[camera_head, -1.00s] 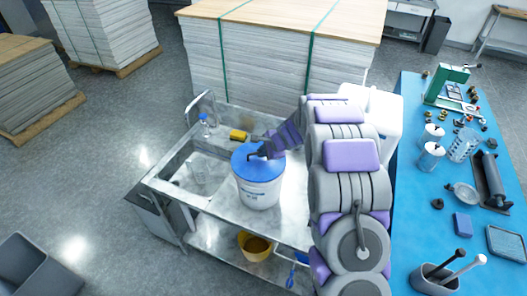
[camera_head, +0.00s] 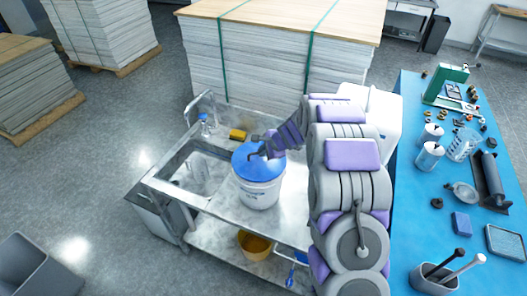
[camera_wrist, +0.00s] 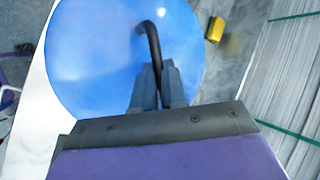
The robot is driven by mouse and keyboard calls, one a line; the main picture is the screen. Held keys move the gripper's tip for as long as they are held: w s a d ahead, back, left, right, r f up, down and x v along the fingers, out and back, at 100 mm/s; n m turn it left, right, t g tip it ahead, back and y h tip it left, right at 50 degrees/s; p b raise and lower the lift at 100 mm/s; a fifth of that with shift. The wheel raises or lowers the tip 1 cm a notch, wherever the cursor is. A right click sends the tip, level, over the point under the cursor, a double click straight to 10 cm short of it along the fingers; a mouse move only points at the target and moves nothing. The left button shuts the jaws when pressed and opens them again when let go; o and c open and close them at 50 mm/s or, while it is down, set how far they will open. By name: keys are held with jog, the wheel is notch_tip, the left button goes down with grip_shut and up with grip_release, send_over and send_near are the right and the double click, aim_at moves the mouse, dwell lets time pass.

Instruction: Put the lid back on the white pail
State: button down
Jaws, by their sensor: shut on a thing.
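The white pail (camera_head: 260,194) stands upright on the steel sink bench, with dark print on its side. The round blue lid (camera_head: 243,159) lies over the pail's mouth; I cannot tell whether its rim is fully seated. My gripper (camera_head: 267,150) is above the lid. In the wrist view, my gripper (camera_wrist: 158,84) is shut on the black hooked handle (camera_wrist: 151,38) that rises from the lid (camera_wrist: 95,60). The lid fills much of that view and hides the pail beneath it.
The sink basin (camera_head: 200,173) is left of the pail. A yellow block (camera_head: 238,134) and a small blue-capped bottle (camera_head: 205,127) sit behind. A yellow bucket (camera_head: 254,246) is on the shelf below. A blue table (camera_head: 405,170) with tools stands right, a paper stack (camera_head: 265,68) behind.

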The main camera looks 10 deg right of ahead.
jog(key=c, duration=0.6)
grip_release()
jog(key=shift+r, duration=0.1)
jog(key=shift+r+p, duration=2.9)
jog(key=shift+r, duration=0.55)
jog(key=shift+c, duration=0.2)
grip_shut()
jog(key=shift+f+b, duration=0.3)
jog(key=shift+f, duration=0.1)
jog(key=shift+f, duration=0.35)
